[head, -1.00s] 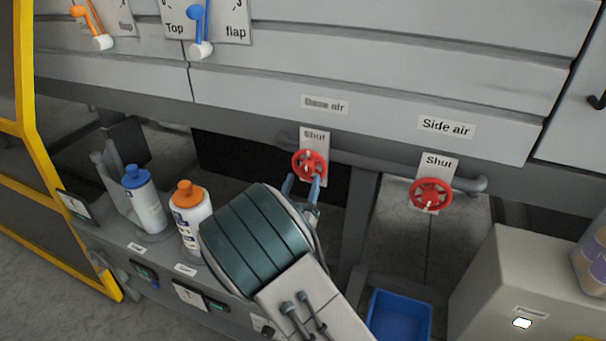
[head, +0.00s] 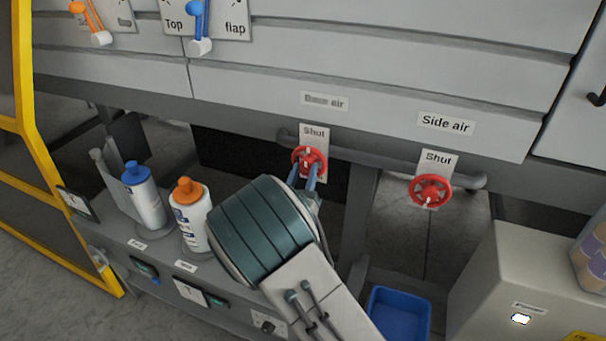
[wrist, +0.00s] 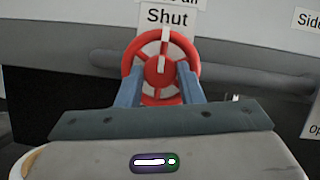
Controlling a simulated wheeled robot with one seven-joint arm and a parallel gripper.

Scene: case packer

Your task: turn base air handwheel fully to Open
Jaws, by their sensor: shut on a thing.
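The red base air handwheel (head: 309,160) sits on its pipe under the faded "Base air" label (head: 324,101). A "Shut" plate (head: 314,137) stands right above it. In the wrist view the handwheel (wrist: 161,66) faces me, with a white mark on it pointing up toward the "Shut" plate (wrist: 167,17). My gripper (head: 303,177) has its blue fingers on the wheel's lower part. In the wrist view my gripper (wrist: 160,84) has one finger at each side of the wheel and is shut on it. The "Open" end of its plate is hidden.
A second red handwheel (head: 430,190) under "Side air" (head: 446,123) is to the right, on the same pipe. A blue-capped bottle (head: 146,197) and an orange-capped bottle (head: 192,216) stand left of my arm. A blue bin (head: 399,313) lies below right.

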